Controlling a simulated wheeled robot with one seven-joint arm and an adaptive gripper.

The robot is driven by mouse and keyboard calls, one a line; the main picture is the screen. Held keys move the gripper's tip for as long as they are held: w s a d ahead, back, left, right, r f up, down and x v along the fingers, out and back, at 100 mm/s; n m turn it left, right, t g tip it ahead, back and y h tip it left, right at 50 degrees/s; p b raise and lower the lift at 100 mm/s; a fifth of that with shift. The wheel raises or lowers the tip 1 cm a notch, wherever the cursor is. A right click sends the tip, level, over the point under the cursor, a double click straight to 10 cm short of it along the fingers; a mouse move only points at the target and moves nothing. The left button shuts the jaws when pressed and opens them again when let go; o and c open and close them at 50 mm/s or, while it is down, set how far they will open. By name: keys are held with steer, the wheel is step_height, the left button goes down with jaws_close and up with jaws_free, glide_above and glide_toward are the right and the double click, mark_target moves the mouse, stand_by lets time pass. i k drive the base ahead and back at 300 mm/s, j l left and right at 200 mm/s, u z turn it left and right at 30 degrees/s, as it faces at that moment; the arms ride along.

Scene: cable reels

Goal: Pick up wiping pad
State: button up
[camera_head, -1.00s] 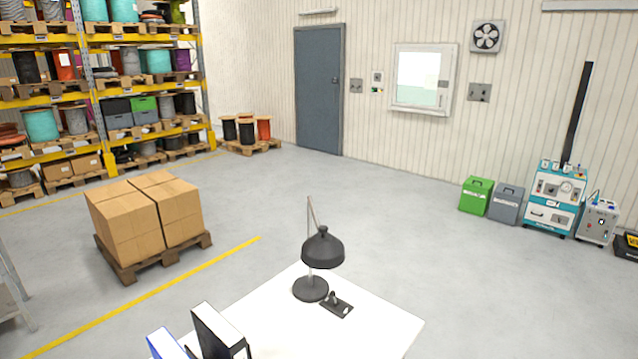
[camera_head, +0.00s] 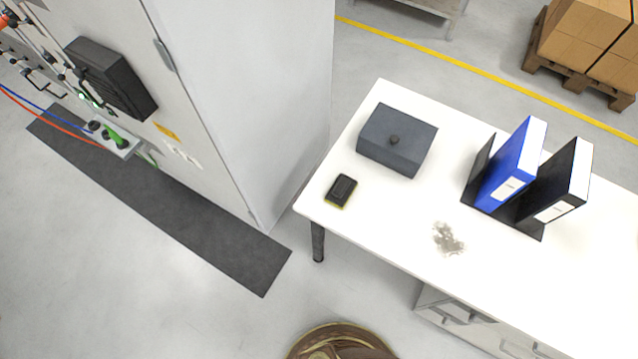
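The wiping pad looks to be the small black block with a yellow underside (camera_head: 341,190). It lies flat on the white table (camera_head: 400,228), near the table's left front corner. Nothing covers it. My gripper is not in view, so its state and its place relative to the pad are hidden.
A greyish smudge (camera_head: 448,238) marks the tabletop to the right. Blue (camera_head: 513,170) and black (camera_head: 553,185) binders stand in a holder farther right. A tall grey cabinet (camera_head: 240,90) stands left of the table.

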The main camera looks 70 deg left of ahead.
mark_target(341, 190)
steer(key=k+u, duration=0.1)
steer(key=u, duration=2.25)
